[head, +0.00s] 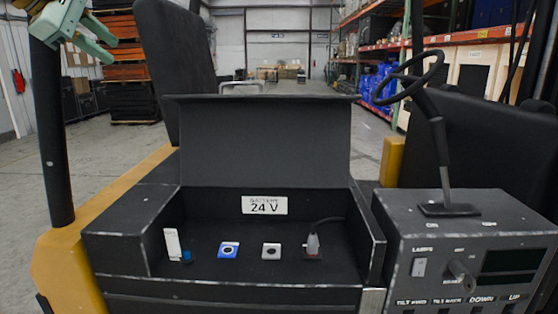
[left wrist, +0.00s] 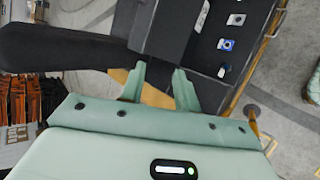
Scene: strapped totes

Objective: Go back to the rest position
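My left gripper (head: 113,52) is at the upper left of the head view, raised in front of the orange racks and well away from the battery box (head: 115,250). In the left wrist view its two fingers (left wrist: 159,70) stand apart with nothing between them. The box lies beyond them. The box lid (head: 262,140) stands up behind a "24 V" label (head: 264,205). Inside are a white upright piece (head: 172,244) with a blue knob, a blue socket (head: 228,250), a white socket (head: 271,250) and a grey plug (head: 313,245) with a black cable. My right gripper is out of view.
A dark post (head: 50,130) stands just below my left gripper. A black seat back (head: 178,65) rises to its right. A steering wheel (head: 408,80) and a control panel (head: 460,250) with switches are on the right. The air above the box is clear.

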